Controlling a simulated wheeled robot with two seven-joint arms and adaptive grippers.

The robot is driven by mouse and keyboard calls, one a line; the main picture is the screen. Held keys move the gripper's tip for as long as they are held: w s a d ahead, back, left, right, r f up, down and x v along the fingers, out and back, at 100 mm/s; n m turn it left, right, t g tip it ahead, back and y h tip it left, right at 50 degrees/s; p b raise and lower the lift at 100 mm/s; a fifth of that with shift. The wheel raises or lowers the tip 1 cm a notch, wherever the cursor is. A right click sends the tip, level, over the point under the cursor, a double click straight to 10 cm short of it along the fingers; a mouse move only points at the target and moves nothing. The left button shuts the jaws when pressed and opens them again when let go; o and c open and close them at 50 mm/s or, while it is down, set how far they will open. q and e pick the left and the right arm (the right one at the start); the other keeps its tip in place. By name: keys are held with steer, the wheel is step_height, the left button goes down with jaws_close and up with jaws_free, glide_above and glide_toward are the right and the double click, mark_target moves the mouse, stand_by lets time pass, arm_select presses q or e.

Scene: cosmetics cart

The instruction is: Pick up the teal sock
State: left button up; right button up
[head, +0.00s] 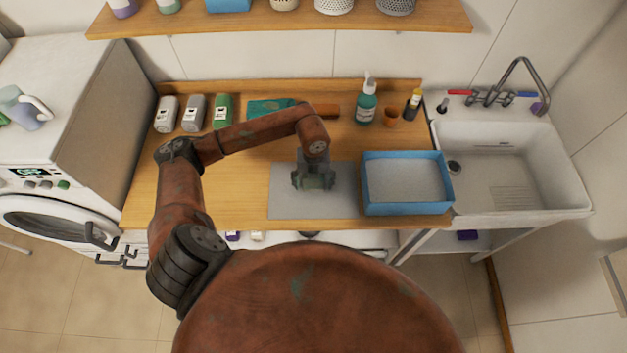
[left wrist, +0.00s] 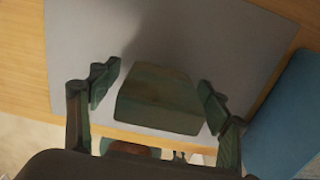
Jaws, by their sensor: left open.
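A flat teal thing that looks like the teal sock (head: 265,107) lies at the back of the wooden counter in the head view. My left forearm passes in front of it and hides part of it. My left gripper (head: 313,184) points down over the grey mat (head: 285,207), well to the front and right of the sock. In the left wrist view its fingers (left wrist: 158,88) are spread apart over the mat. A dark green block shape shows between them; I cannot tell whether it is part of my gripper. The sock is not visible in that view. My right gripper is not in view.
A blue box (head: 405,208) stands right of the mat. Several bottles (head: 194,113) stand at the back left. A teal pump bottle (head: 366,105) and an orange cup (head: 390,117) stand at the back right. A shelf (head: 285,21) overhangs behind. The sink (head: 500,165) is at right.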

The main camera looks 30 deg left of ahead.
arm_select(q)
steer(key=c, duration=1.1)
steer(key=shift+r, duration=0.1)
steer(key=shift+c, duration=0.2)
steer(key=shift+r, duration=0.25)
step_height(320, 180, up, 2)
steer(key=shift+w+r, duration=0.1)
steer(key=s+d+r+b, duration=0.1)
steer(key=s+d+r, duration=0.5)
steer(key=s+r, duration=0.4)
steer(key=s, duration=0.2)
steer(key=shift+s+d, duration=0.15)
steer(key=shift+s, duration=0.2)
